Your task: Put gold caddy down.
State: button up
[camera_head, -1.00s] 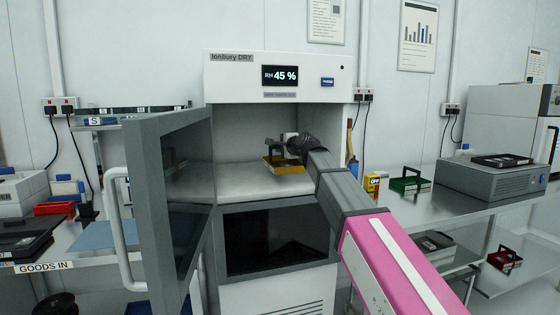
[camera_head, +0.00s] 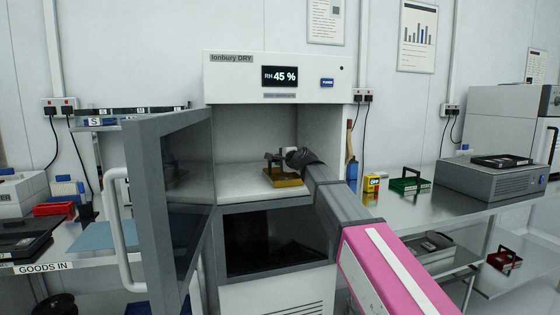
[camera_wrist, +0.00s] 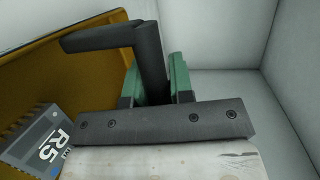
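The gold caddy (camera_head: 287,180) is inside the open upper compartment of the dry cabinet (camera_head: 225,62), at or very close to the compartment floor (camera_head: 240,188). I cannot tell for sure whether its base touches. It looks level, with its dark handle upright. My gripper (camera_head: 284,157) reaches in from the right and is shut on the handle. In the wrist view, the green finger pads of my gripper (camera_wrist: 160,80) stand on both sides of the dark handle, and the gold caddy (camera_wrist: 85,75) fills the left. A grey item marked R5 (camera_wrist: 42,142) shows at the lower left.
The cabinet door (camera_head: 165,200) stands open on the left. The compartment's right wall is close to my arm. A green caddy (camera_head: 408,184) and a yellow box (camera_head: 371,183) stand on the right bench. A red caddy (camera_head: 504,260) is on a lower shelf. Free floor shows left of the gold caddy.

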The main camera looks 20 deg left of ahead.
jog(key=o, duration=0.3)
jog(key=shift+r, duration=0.1)
jog(key=v, duration=1.2)
